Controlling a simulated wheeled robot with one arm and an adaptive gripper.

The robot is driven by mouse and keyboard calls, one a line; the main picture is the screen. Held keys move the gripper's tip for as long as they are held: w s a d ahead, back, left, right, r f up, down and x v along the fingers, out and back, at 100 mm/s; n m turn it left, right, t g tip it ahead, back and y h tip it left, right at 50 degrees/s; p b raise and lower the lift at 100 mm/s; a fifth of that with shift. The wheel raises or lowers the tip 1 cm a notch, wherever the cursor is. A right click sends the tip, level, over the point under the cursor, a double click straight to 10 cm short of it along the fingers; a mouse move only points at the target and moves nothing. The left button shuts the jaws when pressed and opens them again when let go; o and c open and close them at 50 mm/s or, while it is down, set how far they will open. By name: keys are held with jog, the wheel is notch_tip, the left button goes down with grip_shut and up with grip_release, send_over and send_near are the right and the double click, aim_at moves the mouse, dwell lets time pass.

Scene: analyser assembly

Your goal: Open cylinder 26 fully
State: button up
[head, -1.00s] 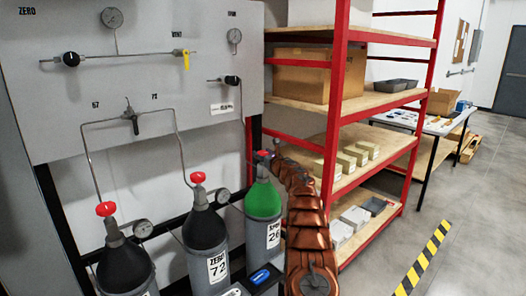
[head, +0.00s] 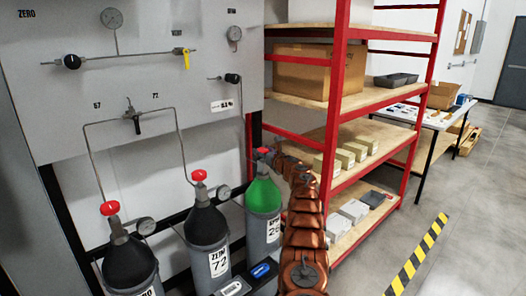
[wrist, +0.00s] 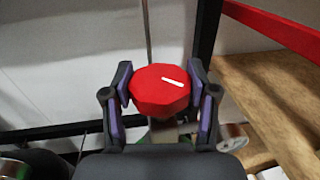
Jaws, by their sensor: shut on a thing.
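Cylinder 26 (head: 263,212) stands at the right end of the row, with a green shoulder and a grey body bearing its number label. Its red valve knob (wrist: 160,90) fills the middle of the wrist view, with a short white mark on its top pointing right and slightly down. My gripper (wrist: 161,92) is shut on this knob, one finger on its left side and one on its right. In the head view my copper-coloured arm reaches to the cylinder's top from the right and partly hides the valve and the cylinder's right side.
Cylinder 72 (head: 206,238) with a red knob stands left of cylinder 26, and another dark cylinder (head: 130,262) stands further left. A grey gas panel (head: 150,110) with gauges and tubing is behind. A red-framed shelf (head: 331,110) with boxes stands close on the right.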

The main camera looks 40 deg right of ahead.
dwell(0.3)
jog(key=o, duration=1.2)
jog(key=m+h+b, duration=0.1)
jog(key=b, duration=0.3)
jog(key=shift+f+b, duration=0.25)
jog(key=shift+b, duration=0.05)
jog(key=shift+h+b, duration=0.3)
jog(key=shift+b, duration=0.1)
